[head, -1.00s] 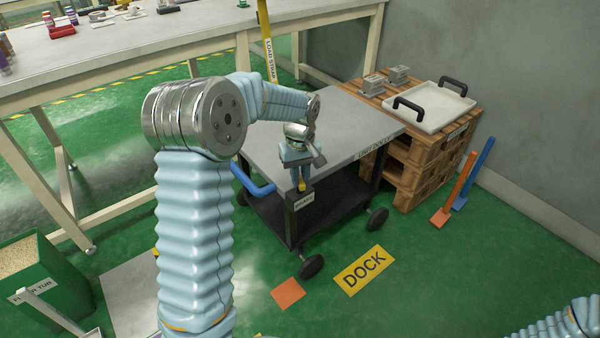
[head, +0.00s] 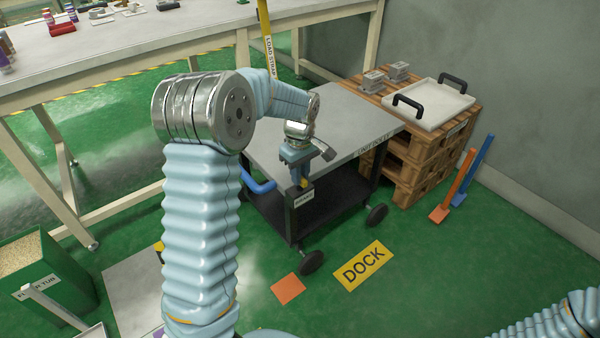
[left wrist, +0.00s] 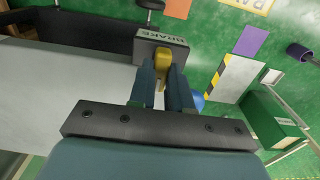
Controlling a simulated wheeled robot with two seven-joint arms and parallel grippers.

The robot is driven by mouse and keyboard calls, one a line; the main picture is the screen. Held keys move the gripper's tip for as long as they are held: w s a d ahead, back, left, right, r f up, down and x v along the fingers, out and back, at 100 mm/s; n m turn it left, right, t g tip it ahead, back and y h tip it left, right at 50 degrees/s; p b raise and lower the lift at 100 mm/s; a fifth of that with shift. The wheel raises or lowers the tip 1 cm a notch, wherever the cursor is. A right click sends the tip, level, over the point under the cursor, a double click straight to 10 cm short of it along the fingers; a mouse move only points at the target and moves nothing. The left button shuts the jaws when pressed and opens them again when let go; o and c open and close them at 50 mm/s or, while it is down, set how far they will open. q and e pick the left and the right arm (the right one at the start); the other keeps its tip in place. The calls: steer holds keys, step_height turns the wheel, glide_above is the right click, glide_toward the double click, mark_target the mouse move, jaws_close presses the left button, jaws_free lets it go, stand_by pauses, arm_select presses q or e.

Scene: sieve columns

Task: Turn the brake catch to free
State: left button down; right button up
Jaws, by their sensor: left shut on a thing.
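The brake catch (left wrist: 161,72) is a small yellow lever on a dark block marked BRAKE (left wrist: 158,47). The block sits at the near corner of the grey-topped dolly (head: 340,118); in the head view the catch (head: 304,183) shows just below my fingers. My left gripper (left wrist: 162,83) is shut on the catch, one dark finger on each side of it. In the head view my left gripper (head: 302,178) points down at the cart corner. The fingers hide part of the catch. My right gripper is not in view; only part of my right arm shows at the lower right.
A blue handle (head: 258,184) is left of the gripper. A yellow DOCK mat (head: 363,265) and an orange square (head: 288,288) lie on the green floor. A pallet stack (head: 420,165) with a white tray (head: 434,104) stands behind right. The workbench (head: 180,40) is behind left.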

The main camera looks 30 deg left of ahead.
arm_select(q)
steer(key=c, duration=1.1)
jaws_free()
steer(key=shift+o, duration=0.2)
step_height(320, 180, up, 14)
steer(key=p, duration=0.1)
steer(key=shift+f, duration=0.1)
